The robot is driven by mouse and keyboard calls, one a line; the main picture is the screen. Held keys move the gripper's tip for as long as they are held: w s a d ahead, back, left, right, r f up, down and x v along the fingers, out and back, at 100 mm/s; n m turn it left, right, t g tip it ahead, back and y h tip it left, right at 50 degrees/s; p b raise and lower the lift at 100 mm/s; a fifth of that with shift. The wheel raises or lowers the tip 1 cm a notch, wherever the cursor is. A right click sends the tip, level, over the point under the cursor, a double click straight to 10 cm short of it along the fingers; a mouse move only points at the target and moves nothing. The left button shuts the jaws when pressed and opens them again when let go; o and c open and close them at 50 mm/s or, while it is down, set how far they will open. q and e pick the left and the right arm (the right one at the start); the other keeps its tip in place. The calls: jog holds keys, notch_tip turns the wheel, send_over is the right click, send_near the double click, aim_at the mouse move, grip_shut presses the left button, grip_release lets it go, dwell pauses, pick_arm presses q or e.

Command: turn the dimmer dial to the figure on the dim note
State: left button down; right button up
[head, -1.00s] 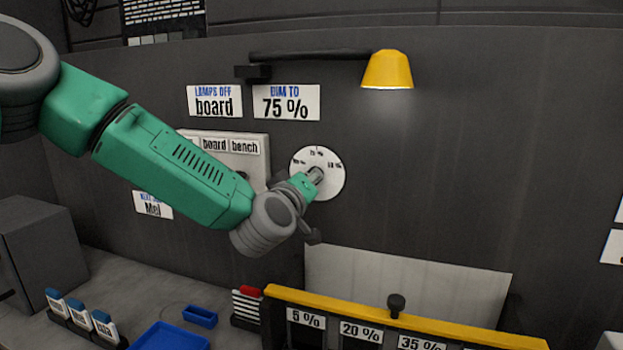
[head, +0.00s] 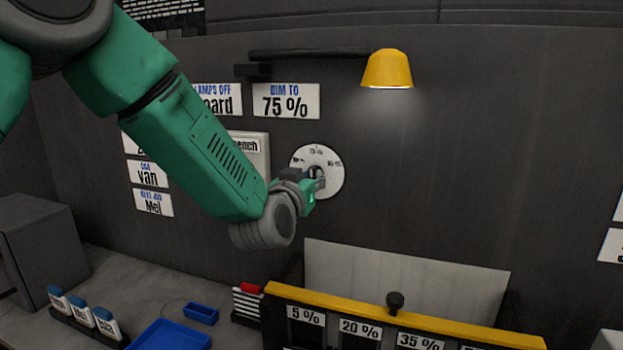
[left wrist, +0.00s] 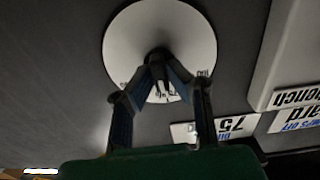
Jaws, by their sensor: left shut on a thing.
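The dim note (head: 286,101) on the wall reads "DIM TO 75 %"; part of it also shows in the left wrist view (left wrist: 232,128). The dimmer dial is a round white plate (head: 332,165) with small figures around a dark knob; it fills the upper middle of the left wrist view (left wrist: 175,40). A figure that looks like 75 % stands at the top of the plate. My left gripper (head: 317,178) is at the dial, its fingers closed on the knob (left wrist: 158,55). The fingers hide most of the knob, so its pointer cannot be read. My right gripper is not in view.
A yellow lamp (head: 388,70) hangs above the dial, lit. A switch panel (head: 258,150) is left of the dial, partly behind my arm. A yellow-topped rack (head: 400,318) with percent labels and a pale sheet (head: 400,280) stand below. Blue trays (head: 170,338) lie on the bench.

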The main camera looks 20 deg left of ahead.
pick_arm(q)
jog(key=shift+s+f, duration=0.1)
jog(key=shift+f, duration=0.3)
jog(key=c, duration=1.6)
grip_release()
jog(key=shift+o, duration=0.2)
jog(key=shift+r, duration=0.15)
jog(key=s, duration=1.1)
jog(key=shift+s+a, duration=0.2)
jog(key=shift+s, duration=0.15)
